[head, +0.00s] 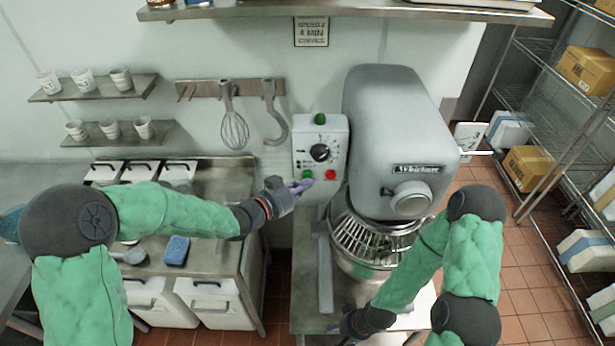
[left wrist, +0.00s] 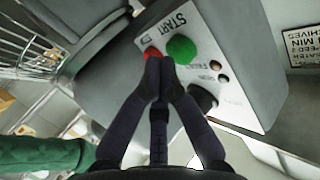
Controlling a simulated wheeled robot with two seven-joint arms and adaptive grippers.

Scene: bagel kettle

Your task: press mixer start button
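The mixer (head: 400,130) is a large grey machine with a white control box (head: 337,130) on its left side. The box carries a green button (head: 307,174), a red button (head: 330,175) and a black dial (head: 320,152). My left gripper (head: 304,186) is just below and left of the green button. In the left wrist view its fingertips (left wrist: 159,60) are together and empty, in front of the panel between the green button (left wrist: 181,48) and the partly covered red button (left wrist: 152,53). I cannot tell whether they touch. My right gripper (head: 362,322) is low by the mixer bowl, its fingers unclear.
A whisk (head: 235,130) and a hook (head: 274,115) hang on the wall left of the control box. A wire guard (head: 375,240) covers the bowl under the mixer head. A steel counter with a blue sponge (head: 177,250) is at left, shelving with boxes (head: 587,70) at right.

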